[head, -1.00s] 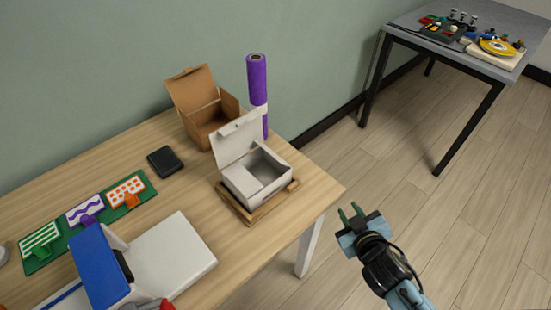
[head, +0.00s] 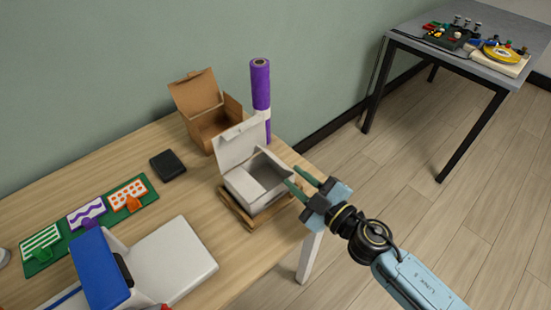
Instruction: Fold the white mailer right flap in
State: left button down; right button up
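The white mailer (head: 236,145) stands on a wooden tray (head: 236,211) near the table's right edge, its lid raised at the back. The front part of its opening is covered by a white panel, and the inside shows dark behind it. The right flap is hard to make out against the right wall. My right gripper (head: 293,177) is at the mailer's right side. Its two green fingers are apart with nothing seen between them, and their tips are at or very near the right wall; contact cannot be told. My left gripper is not in view.
An open brown box (head: 208,120) and a purple roll (head: 261,85) stand behind the mailer. A black square object (head: 168,165), a green board with cards (head: 145,200) and a blue-and-white device (head: 172,260) lie to the left. Another table (head: 470,75) stands far right.

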aim_at(275, 160)
jog(key=x, duration=0.8)
jog(key=shift+c, duration=0.2)
grip_shut()
